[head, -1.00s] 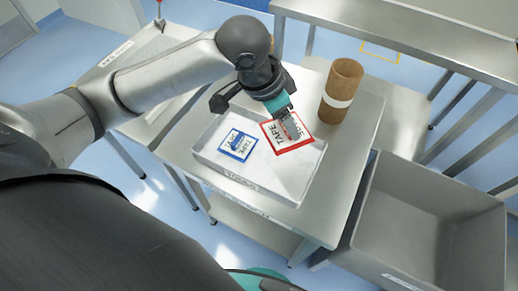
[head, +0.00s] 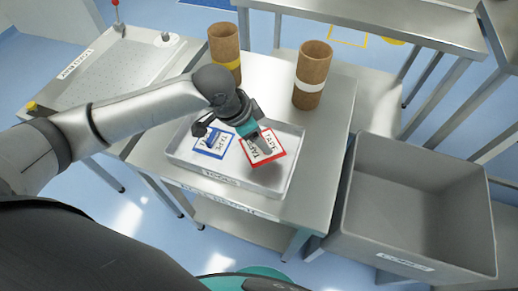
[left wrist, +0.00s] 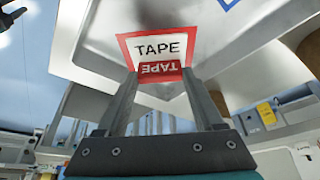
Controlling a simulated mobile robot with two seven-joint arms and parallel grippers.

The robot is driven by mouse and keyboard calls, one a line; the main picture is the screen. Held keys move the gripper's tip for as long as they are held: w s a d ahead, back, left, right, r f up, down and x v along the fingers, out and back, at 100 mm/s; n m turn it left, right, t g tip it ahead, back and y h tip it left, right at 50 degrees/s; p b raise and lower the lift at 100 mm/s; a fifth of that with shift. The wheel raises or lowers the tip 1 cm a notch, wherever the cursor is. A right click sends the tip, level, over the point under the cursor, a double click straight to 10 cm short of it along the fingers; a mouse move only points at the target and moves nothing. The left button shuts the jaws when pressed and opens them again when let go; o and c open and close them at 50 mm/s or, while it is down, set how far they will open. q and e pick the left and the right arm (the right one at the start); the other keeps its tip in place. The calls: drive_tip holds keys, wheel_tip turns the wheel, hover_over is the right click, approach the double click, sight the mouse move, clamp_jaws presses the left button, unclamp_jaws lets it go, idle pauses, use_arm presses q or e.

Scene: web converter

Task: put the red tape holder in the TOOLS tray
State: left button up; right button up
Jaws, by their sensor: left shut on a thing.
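The TOOLS tray (head: 225,181) is a shallow grey tray on the metal table. A red-bordered TAPE square (head: 277,151) lies on the right of its floor, and a blue-bordered TAPE square (head: 217,153) on the left. My left gripper (head: 261,146) reaches down over the red-bordered square. In the left wrist view its fingers (left wrist: 160,80) are shut on the red tape holder (left wrist: 160,68), whose TAPE lettering is upside down. The holder overlaps the lower edge of the square there. I cannot tell if it touches the tray floor. My right gripper is not in view.
A small blue thing (head: 212,139) sits on the blue-bordered square. Two brown rolls stand behind the tray, one with a white band (head: 309,86), one with a yellow band (head: 234,67). A deep grey bin (head: 345,215) is at the right. Another tray (head: 105,68) is at the back left.

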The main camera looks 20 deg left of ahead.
use_arm(q)
wheel_tip(320, 180, down, 5)
drive_tip(key=shift+r+b, duration=0.1)
drive_tip(key=shift+b, duration=0.5)
drive_tip(key=o, duration=1.3)
drive_tip(key=shift+o, duration=0.2)
drive_tip(key=shift+a+r, duration=0.1)
drive_tip(key=shift+r, duration=0.1)
drive_tip(key=p+v, duration=0.3)
drive_tip(key=v, duration=0.8)
drive_tip(key=shift+r, duration=0.35)
